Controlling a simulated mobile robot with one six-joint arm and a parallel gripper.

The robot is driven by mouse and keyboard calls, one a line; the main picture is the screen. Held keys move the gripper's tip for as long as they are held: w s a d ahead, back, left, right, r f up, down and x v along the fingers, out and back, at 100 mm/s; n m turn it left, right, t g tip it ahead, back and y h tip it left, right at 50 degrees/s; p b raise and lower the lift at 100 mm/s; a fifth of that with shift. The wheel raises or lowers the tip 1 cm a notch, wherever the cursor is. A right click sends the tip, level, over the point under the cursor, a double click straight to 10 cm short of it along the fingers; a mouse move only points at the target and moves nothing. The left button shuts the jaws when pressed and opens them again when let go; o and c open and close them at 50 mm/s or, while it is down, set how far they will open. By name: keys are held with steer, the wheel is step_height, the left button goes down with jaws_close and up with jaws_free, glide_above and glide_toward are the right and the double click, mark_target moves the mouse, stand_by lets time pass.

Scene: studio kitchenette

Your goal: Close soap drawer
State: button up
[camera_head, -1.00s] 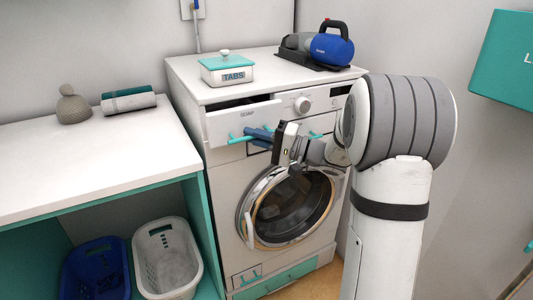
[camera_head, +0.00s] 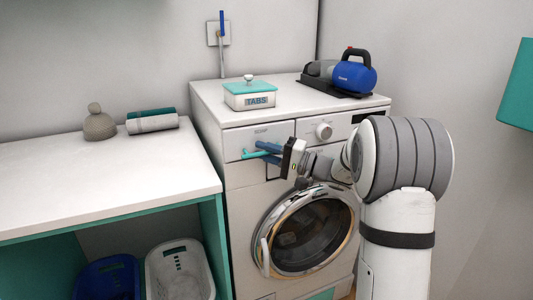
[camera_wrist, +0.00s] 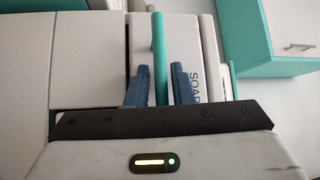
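The soap drawer (camera_head: 240,139) is at the upper left of the washing machine front (camera_head: 242,205). Its front looks flush with the panel, with no dark gap above it. Its teal handle (camera_head: 249,155) sticks out toward me. In the wrist view, the soap drawer (camera_wrist: 195,98) shows its SOAP lettering, and the handle (camera_wrist: 158,60) lies between my blue fingers. My gripper (camera_head: 268,152) is at the drawer front. In the wrist view, my gripper (camera_wrist: 160,84) is open, with a gap on each side of the handle. Fingertip contact with the drawer front is unclear.
A tabs box (camera_head: 250,96) and a blue appliance (camera_head: 350,75) stand on the machine top. The round door (camera_head: 267,246) is below my gripper. A white counter (camera_head: 95,185) is at left, with baskets (camera_head: 180,270) underneath. A teal cabinet (camera_wrist: 275,40) shows in the wrist view.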

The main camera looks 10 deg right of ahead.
steer(key=shift+o, duration=1)
steer(key=shift+s+d, duration=0.1)
steer(key=v, duration=0.7)
steer(key=shift+s+d, duration=0.15)
steer(key=shift+d, duration=0.15)
